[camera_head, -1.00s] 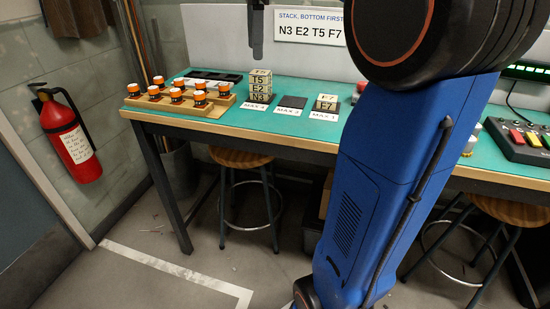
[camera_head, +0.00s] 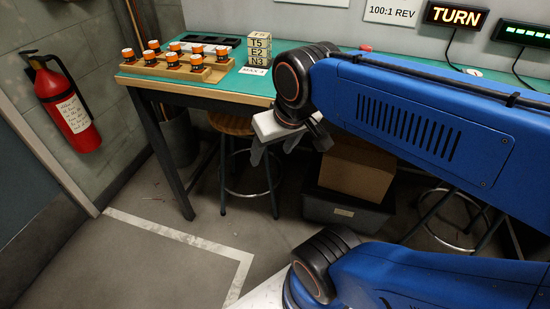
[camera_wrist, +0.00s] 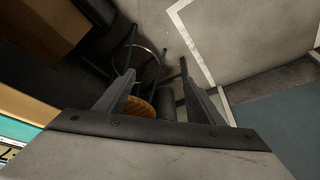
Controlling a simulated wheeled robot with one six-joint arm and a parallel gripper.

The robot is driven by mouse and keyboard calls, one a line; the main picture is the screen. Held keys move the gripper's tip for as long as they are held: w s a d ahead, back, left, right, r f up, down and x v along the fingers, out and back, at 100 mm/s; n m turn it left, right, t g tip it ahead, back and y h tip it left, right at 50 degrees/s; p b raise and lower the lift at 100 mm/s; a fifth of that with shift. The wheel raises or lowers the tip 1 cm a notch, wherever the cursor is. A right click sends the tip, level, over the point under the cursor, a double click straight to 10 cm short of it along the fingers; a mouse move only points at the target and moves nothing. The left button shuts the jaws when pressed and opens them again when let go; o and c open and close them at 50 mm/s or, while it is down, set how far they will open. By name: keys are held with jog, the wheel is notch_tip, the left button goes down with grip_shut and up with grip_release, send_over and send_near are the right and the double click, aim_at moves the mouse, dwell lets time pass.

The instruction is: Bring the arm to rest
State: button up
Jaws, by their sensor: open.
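My arm folds across the right half of the head view, blue with black joints. My gripper (camera_head: 274,152) hangs in front of the bench's front edge, above the floor and near a stool. In the wrist view its two dark fingers (camera_wrist: 157,66) stand apart with nothing between them. A stack of pale blocks (camera_head: 258,53) marked N3, E2, T5 from the bottom stands on the green bench top (camera_head: 290,46), behind and above the gripper, apart from it. The bench spots right of the stack are hidden by my arm.
A wooden rack (camera_head: 170,70) of orange-capped pieces sits at the bench's left. A wooden stool (camera_head: 232,122) and a dark crate with a cardboard box (camera_head: 357,170) are under the bench. A fire extinguisher (camera_head: 66,108) hangs left. The floor (camera_head: 140,265) at lower left is clear.

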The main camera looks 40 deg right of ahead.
jog(key=shift+s+a+f+n, duration=0.1)
jog(key=shift+s+f+n, duration=0.2)
jog(key=shift+f, duration=0.2)
jog(key=shift+s+f+n, duration=0.25)
jog(key=shift+f+n, duration=0.05)
jog(key=shift+f, duration=0.15)
